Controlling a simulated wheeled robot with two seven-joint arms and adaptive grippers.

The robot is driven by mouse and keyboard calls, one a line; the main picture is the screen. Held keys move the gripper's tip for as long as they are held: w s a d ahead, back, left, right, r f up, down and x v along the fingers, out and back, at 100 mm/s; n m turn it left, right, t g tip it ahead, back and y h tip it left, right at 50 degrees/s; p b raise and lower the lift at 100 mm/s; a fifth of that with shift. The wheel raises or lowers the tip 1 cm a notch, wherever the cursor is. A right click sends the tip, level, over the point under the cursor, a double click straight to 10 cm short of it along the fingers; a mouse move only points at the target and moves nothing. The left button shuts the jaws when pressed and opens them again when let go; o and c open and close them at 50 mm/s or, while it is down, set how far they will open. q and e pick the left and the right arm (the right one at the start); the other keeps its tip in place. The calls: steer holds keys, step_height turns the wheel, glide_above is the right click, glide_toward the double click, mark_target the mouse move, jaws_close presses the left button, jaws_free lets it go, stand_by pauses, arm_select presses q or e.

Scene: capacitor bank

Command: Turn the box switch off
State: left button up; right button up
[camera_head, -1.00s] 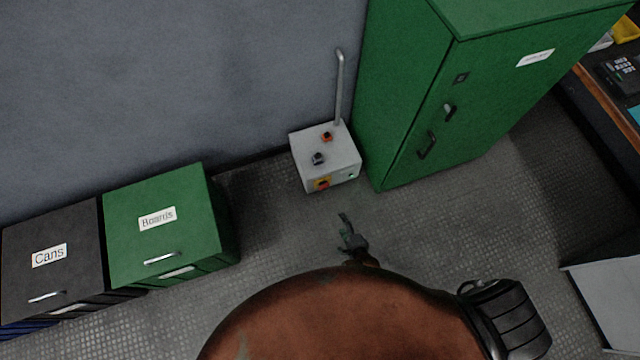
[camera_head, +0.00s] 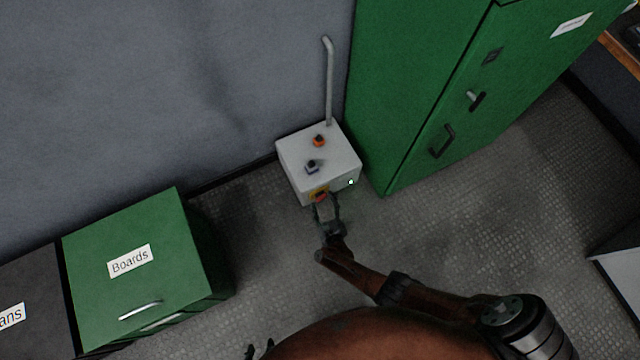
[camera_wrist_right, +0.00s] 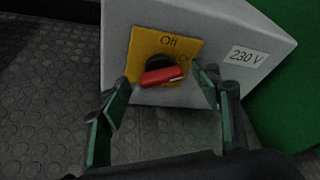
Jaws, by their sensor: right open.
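The box (camera_head: 322,160) is light grey and stands on the floor against the wall. Its red rotary switch (camera_wrist_right: 162,76) sits on a yellow plate (camera_wrist_right: 146,44) on the front face. The red handle lies nearly level, its right end slightly raised toward the partly hidden label at the right; "Off" is printed above. My right gripper (camera_head: 327,202) is open and empty in front of the switch. In the wrist view its fingers (camera_wrist_right: 163,92) are spread to either side of the handle; contact is not clear. Only the dark tips of my left gripper (camera_head: 260,350) show at the bottom edge.
A green cabinet (camera_head: 420,90) stands close to the right of the box. A green "Boards" bin (camera_head: 165,225) stands at the left. The box top has an orange button (camera_head: 319,141), a dark knob (camera_head: 312,166) and a pipe (camera_head: 329,85) rising behind.

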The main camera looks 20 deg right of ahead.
steer(key=shift+x, duration=0.75)
steer(key=c, duration=1.2)
